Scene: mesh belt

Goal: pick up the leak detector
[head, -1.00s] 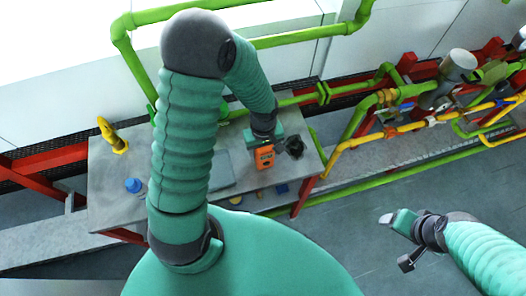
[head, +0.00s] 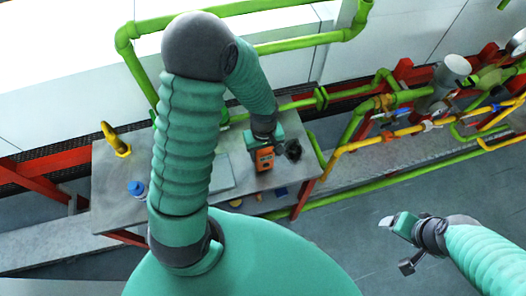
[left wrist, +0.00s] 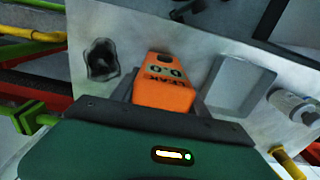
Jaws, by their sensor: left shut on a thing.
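The leak detector (head: 264,158) is an orange handheld box with a dark display, at the right part of the grey table (head: 110,190). In the left wrist view the detector (left wrist: 163,85) shows "LEAK" and "0.0" on its face and sits between the fingers. My left gripper (head: 263,143) is shut on the detector from above. Whether the detector touches the table cannot be told. My right gripper (head: 396,243) is over the floor at the lower right, away from the table, with its fingers apart and empty.
A dark crumpled item (head: 293,150) lies close beside the detector. A grey flat tray (head: 221,175), a blue-capped bottle (head: 136,188) and a yellow hook-shaped fitting (head: 116,140) are on the table. Green pipes (head: 300,42) run behind, and yellow pipes (head: 400,131) run at right.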

